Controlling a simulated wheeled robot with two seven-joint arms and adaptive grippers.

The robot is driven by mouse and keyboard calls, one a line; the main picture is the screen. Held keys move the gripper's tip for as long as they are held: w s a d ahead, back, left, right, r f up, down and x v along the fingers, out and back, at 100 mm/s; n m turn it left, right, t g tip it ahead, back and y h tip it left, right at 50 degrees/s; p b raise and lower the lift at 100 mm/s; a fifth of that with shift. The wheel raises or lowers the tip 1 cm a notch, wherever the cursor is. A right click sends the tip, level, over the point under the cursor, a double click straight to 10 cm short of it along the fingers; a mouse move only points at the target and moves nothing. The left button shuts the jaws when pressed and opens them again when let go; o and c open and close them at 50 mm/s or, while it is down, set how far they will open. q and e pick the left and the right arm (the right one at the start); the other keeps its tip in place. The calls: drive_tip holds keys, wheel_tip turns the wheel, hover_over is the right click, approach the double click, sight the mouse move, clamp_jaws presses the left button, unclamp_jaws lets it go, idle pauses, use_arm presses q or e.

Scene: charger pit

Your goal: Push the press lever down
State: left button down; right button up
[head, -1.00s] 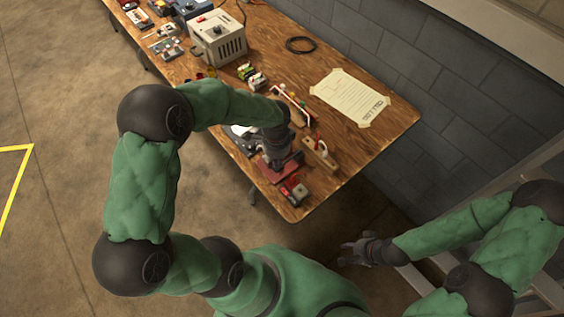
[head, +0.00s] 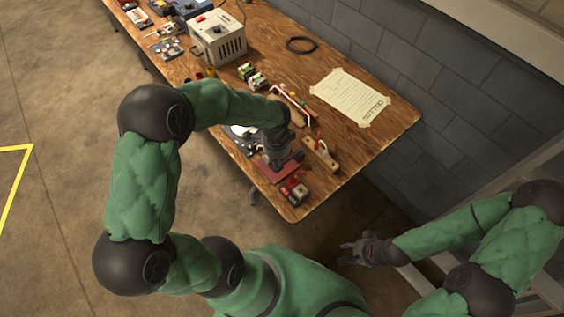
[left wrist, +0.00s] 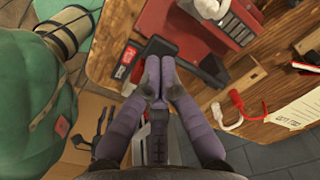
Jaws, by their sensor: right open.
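The press shows in the head view as a red base (head: 272,172) near the table's front corner, partly covered by my left gripper (head: 279,163). In the left wrist view a red body (left wrist: 178,22) with a round metal part (left wrist: 207,9) lies just beyond the fingertips. A black bar (left wrist: 188,52) runs close to the fingertips of my left gripper (left wrist: 159,62). I cannot tell whether this bar is the lever, or whether the fingers touch it. The left fingertips are together, with nothing visible between them. My right gripper (head: 353,251) is open and empty, off the table.
A red and grey device (head: 294,189) sits at the near corner. A wooden block with a red-and-white wire (head: 320,153) lies right of the press. A taped paper (head: 350,97), a black ring (head: 301,44) and a grey box (head: 217,38) are farther back. A wall borders the right side.

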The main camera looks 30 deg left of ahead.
sight(277, 168)
use_arm(q)
drive_tip(key=shift+f+b, duration=0.85)
drive_tip(key=shift+f, duration=0.5)
drive_tip(key=shift+s+f+b, duration=0.1)
drive_tip(key=shift+f+b, duration=0.8)
drive_tip(key=shift+f, duration=0.4)
drive_tip(key=shift+r, duration=0.15)
drive_tip(key=shift+r+p, duration=3.55)
drive_tip(key=shift+r, duration=0.65)
drive_tip(key=shift+f, duration=0.1)
